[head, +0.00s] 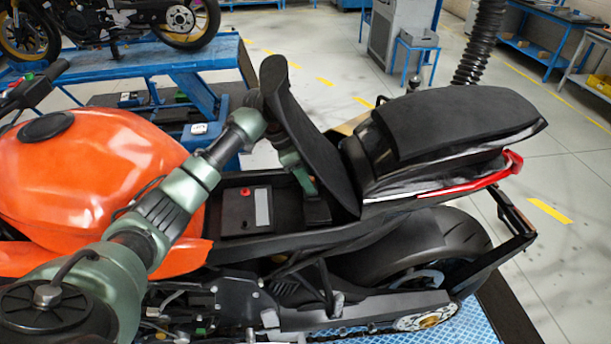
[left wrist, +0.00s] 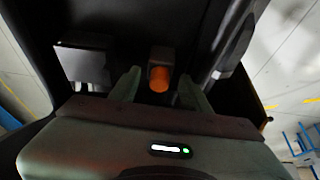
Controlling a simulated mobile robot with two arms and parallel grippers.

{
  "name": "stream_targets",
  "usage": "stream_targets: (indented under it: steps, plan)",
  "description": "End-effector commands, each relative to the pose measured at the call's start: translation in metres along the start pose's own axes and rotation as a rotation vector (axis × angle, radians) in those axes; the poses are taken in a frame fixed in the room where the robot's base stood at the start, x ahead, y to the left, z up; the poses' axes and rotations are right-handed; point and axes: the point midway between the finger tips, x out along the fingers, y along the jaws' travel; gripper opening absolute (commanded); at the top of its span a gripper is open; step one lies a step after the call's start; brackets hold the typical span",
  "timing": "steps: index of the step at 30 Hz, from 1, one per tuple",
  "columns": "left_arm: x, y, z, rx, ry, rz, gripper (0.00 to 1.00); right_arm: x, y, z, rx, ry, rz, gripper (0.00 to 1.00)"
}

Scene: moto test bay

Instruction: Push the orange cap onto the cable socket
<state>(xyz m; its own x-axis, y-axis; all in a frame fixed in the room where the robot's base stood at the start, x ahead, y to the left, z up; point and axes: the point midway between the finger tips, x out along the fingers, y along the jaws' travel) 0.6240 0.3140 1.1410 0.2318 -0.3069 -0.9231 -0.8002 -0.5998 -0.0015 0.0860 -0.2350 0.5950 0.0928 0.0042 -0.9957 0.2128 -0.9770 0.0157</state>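The orange cap (left wrist: 159,79) shows in the left wrist view as a small orange cylinder. A darker brownish block (left wrist: 162,56) adjoins it; I cannot tell whether this is the cable socket, or how far on the cap sits. My left gripper (left wrist: 160,88) has its two greenish fingers apart, one on each side of the cap, with gaps visible. In the head view my left gripper (head: 306,184) points down into the bay under the raised seat panel, above a black block (head: 317,211). The cap is hidden there. My right gripper is not in view.
The orange tank (head: 95,175) lies left of the bay. A black box with a red knob (head: 246,192) and grey label sits beside my gripper. The upright black panel (head: 318,140) stands close on its right, before the tail seat (head: 455,120).

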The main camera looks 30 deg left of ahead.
Motion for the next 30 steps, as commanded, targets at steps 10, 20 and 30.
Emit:
stream_targets:
  steps: [10, 20, 30]
  plan:
    - [-0.026, 0.000, 0.000, 0.001, 0.001, -0.004, 0.47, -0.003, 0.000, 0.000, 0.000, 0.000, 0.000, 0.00]
    - [-0.074, 0.001, 0.000, 0.001, 0.002, -0.002, 0.47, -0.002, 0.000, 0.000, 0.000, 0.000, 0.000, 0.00]
    - [-0.080, 0.001, 0.000, 0.000, 0.002, -0.002, 0.47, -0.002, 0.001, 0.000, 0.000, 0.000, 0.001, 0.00]
